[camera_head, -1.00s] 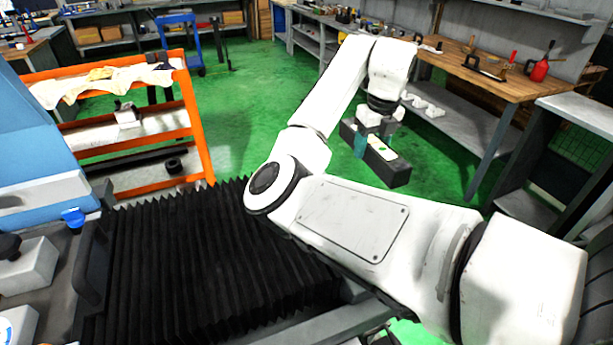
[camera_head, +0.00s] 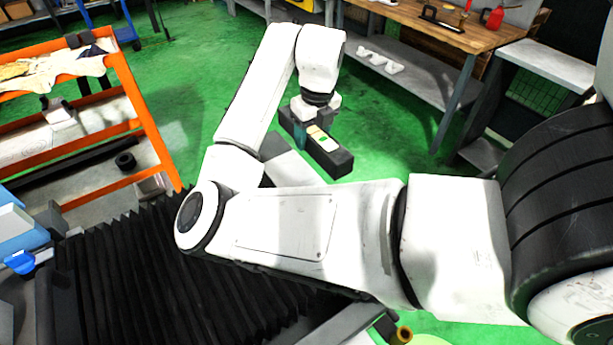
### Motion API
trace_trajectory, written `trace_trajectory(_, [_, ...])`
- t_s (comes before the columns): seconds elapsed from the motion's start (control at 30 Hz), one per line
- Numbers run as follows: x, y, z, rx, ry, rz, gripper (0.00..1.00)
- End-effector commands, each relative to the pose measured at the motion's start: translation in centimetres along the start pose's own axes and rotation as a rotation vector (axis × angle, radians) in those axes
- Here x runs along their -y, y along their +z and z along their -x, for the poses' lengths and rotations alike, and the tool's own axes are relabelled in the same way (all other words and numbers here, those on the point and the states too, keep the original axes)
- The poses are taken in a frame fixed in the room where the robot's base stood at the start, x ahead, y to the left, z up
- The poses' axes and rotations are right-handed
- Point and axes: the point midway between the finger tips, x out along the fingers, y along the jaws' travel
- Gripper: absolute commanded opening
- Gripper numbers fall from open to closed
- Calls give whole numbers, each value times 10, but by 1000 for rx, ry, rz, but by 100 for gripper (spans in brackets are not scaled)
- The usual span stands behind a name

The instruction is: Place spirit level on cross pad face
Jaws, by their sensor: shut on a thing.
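The spirit level (camera_head: 335,162) is a long dark block with a pale top plate and a small green spot. My gripper (camera_head: 310,132) is shut on it from above, near its middle, and holds it beyond the black bellows. The level runs from upper left to lower right. The fingers are partly hidden by the wrist. A flat grey surface (camera_head: 290,168) shows just below the level, partly hidden by my arm. I cannot tell whether it is the cross pad face, or whether the level touches anything.
Black machine bellows (camera_head: 130,275) lie at lower left. An orange shelf rack (camera_head: 150,125) with cloths stands left. A wooden-topped workbench (camera_head: 440,35) with tools stands at the back right, a grey bench (camera_head: 545,62) at right. Green floor is open between rack and benches.

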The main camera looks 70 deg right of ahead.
Motion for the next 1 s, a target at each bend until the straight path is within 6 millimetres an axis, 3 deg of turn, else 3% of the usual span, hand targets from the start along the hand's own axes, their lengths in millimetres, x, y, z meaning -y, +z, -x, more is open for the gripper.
trace_trajectory(0.07, [-11,-12,-2,0,-4,3,0])
trace_trajectory(0.33, [-33,-38,-40,1,-4,3,0])
trace_trajectory(0.7, [-43,-50,-58,1,-3,1,0])
trace_trajectory(1.0, [-42,-54,-88,2,-3,0,0])
